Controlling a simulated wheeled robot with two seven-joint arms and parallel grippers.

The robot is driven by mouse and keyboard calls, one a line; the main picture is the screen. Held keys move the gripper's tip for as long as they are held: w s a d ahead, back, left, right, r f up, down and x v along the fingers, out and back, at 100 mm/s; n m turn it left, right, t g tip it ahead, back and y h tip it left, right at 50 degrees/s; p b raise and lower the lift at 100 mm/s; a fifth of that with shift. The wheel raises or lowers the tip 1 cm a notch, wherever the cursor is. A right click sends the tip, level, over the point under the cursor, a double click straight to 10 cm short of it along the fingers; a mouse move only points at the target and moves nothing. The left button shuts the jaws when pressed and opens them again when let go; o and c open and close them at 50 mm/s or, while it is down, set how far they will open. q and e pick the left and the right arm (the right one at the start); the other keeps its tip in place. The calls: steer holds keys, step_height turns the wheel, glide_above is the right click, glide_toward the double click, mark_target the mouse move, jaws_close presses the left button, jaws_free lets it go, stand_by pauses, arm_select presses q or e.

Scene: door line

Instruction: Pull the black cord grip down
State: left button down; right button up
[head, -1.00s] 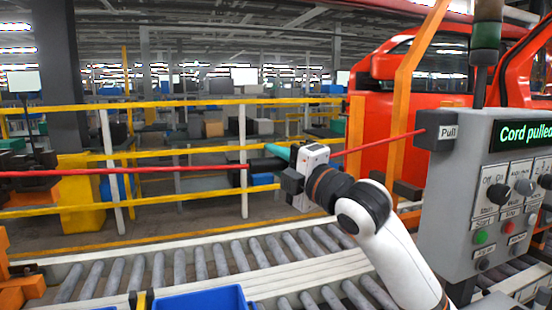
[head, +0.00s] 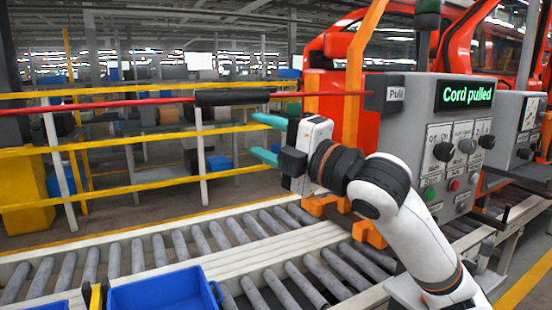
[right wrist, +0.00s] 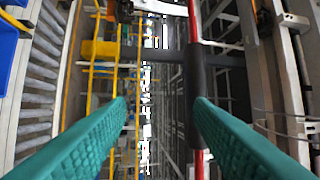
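The black cord grip (head: 232,97) is a dark sleeve on a red cord (head: 140,102), which now runs nearly straight to the box marked "Pull" (head: 384,94). My right gripper (head: 264,138) is open, its teal fingers apart and empty, just below and to the right of the grip. In the right wrist view, the grip (right wrist: 199,90) runs beside and partly behind the right-hand finger, not between the two fingers of the gripper (right wrist: 160,102). The panel display (head: 465,96) reads "Cord pulled". My left gripper is not in view.
A roller conveyor (head: 150,249) crosses in front, with a blue crate (head: 197,299) at its near side. Yellow rails (head: 110,148) stand behind. The grey control panel (head: 440,180) with knobs and buttons stands on the right, near my right arm.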

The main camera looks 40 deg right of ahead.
steer(key=shift+b+v, duration=0.4)
steer(key=shift+v, duration=0.75)
